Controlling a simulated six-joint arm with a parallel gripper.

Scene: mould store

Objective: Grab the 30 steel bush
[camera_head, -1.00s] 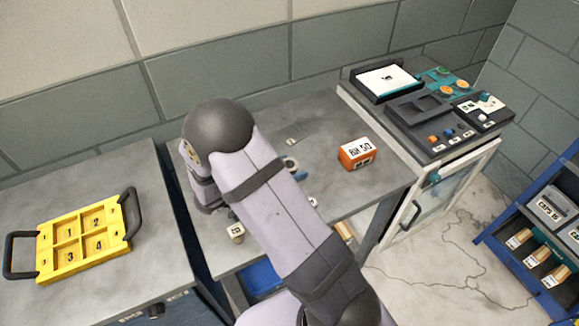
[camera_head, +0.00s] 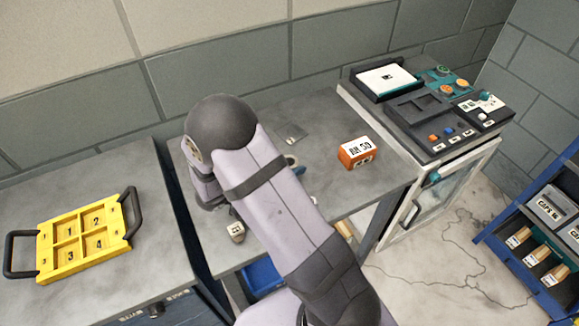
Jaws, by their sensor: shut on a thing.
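I cannot make out a bush marked 30. A small pale block with a dark label (camera_head: 237,231) stands near the front left of the grey bench (camera_head: 345,200), just below my wrist. Its marking is too small to read. A small round grey and blue thing (camera_head: 293,163) shows partly past the right edge of my arm. My arm reaches over the bench from the lower right, with its wrist at the left. My gripper is hidden behind the arm, and so is whatever is at its jaws.
An orange box with a white label (camera_head: 358,152) stands right of my arm. A small grey plate (camera_head: 290,134) lies behind. A yellow tray with numbered compartments (camera_head: 78,268) sits on the left bench. A dark control panel (camera_head: 420,113) stands right. A blue rack (camera_head: 500,245) is far right.

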